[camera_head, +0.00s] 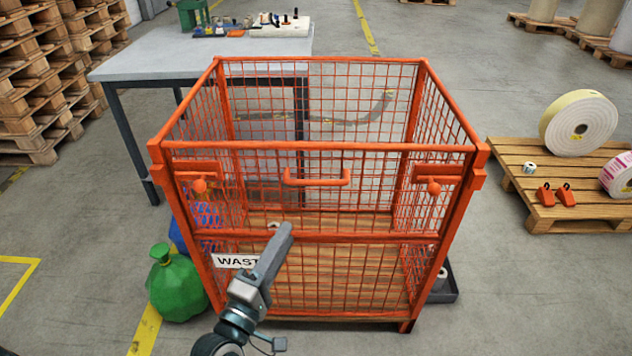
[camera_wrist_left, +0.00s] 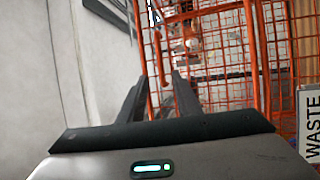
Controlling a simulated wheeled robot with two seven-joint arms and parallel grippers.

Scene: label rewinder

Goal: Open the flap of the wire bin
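The orange wire bin (camera_head: 320,147) stands in front of me. The flap is the upper half of its front mesh and stands upright, in line with the lower half. It carries a handle (camera_head: 316,178) in the middle. A latch with a round knob sits at the left (camera_head: 199,185) and at the right (camera_head: 434,187). My left gripper (camera_head: 284,232) is in front of the bin, below the handle, near the middle rail. In the left wrist view, the fingers (camera_wrist_left: 160,82) are apart with nothing held, facing the orange mesh. My right gripper is not in view.
A WASTE sign (camera_head: 236,261) is on the lower front. A green bag (camera_head: 175,284) lies left of the bin. A grey table (camera_head: 165,60) stands behind left, and a pallet with rolls (camera_head: 510,160) is at the right. Floor at the front right is clear.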

